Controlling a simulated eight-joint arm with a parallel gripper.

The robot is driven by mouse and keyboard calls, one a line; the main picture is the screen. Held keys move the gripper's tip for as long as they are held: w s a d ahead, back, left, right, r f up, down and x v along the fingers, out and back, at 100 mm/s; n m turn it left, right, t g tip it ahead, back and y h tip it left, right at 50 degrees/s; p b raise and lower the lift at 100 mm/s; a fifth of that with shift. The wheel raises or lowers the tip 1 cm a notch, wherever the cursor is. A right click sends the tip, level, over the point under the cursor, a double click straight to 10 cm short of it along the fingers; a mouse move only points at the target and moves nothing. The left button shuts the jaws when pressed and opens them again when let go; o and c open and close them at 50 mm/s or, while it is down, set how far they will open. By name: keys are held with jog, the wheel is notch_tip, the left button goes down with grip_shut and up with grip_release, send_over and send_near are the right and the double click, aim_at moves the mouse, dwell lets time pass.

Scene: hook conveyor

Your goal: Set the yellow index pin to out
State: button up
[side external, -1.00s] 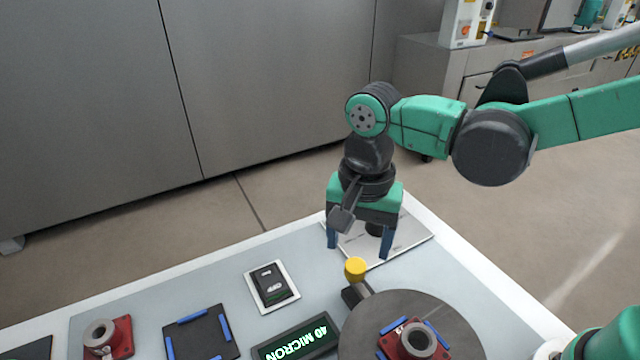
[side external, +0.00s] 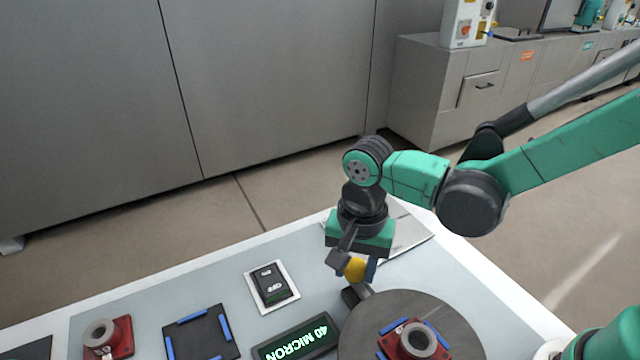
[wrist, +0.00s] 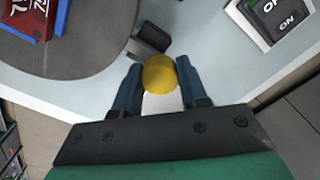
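The yellow index pin (side external: 356,268) has a round yellow knob and stands beside the dark round turntable (side external: 452,318). In the wrist view the yellow knob (wrist: 159,74) sits between the two blue fingertips of my gripper (wrist: 157,83). The fingers stand apart on either side of the knob; the left one is very near it, and I cannot tell whether either touches. In the side view my gripper (side external: 357,266) is lowered over the knob, and one finger is mostly hidden. A dark block (wrist: 147,42) lies just beyond the knob in the wrist view.
A red flanged part (side external: 416,345) sits on the turntable, and another red part (side external: 108,338) stands at the left. A metal plate (side external: 408,232) lies behind my gripper.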

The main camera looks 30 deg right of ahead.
grip_shut()
dwell(1.1)
